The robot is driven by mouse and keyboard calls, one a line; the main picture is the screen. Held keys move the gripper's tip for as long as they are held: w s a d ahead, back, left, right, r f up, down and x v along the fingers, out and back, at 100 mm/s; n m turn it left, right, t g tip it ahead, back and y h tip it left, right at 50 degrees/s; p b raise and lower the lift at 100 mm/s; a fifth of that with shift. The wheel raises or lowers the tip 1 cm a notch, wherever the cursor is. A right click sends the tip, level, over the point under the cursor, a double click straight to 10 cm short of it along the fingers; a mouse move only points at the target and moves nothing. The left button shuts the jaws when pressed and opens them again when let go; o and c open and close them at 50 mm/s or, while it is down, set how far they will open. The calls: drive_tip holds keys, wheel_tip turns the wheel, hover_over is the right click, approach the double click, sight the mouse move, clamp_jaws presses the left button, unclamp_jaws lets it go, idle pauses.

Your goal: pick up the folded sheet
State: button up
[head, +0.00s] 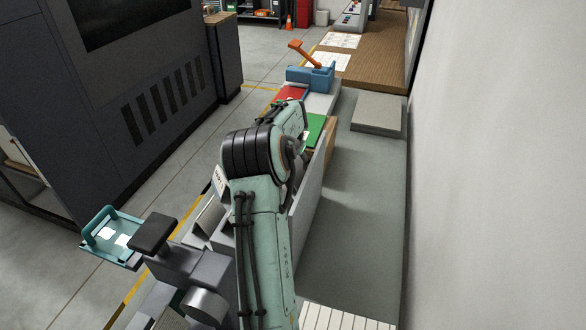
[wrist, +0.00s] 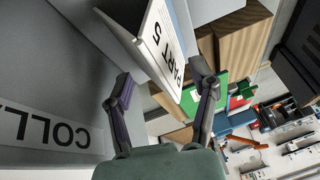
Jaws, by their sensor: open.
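A white folded sheet (wrist: 135,28), lettered "PART" and a further character, shows at the top middle of the wrist view. It is tilted, and its lower end comes down between my fingers in the picture. My gripper (wrist: 160,84) is open, with one dark finger on each side of that lower end. I cannot tell whether either finger touches it. In the head view, my arm hides the gripper. A small white lettered piece (head: 220,181) shows beside my arm there; I cannot tell whether it is the same sheet.
A grey surface labelled "COLLA" (wrist: 45,130) fills the left of the wrist view. Wooden blocks (wrist: 232,40) and a green panel (wrist: 187,102) lie to the right. In the head view, a teal tray (head: 112,256) stands lower left, and a blue device with an orange lever (head: 310,76) stands farther back.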

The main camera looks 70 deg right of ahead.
drive_tip(key=shift+f, duration=0.25)
idle(0.4)
clamp_jaws()
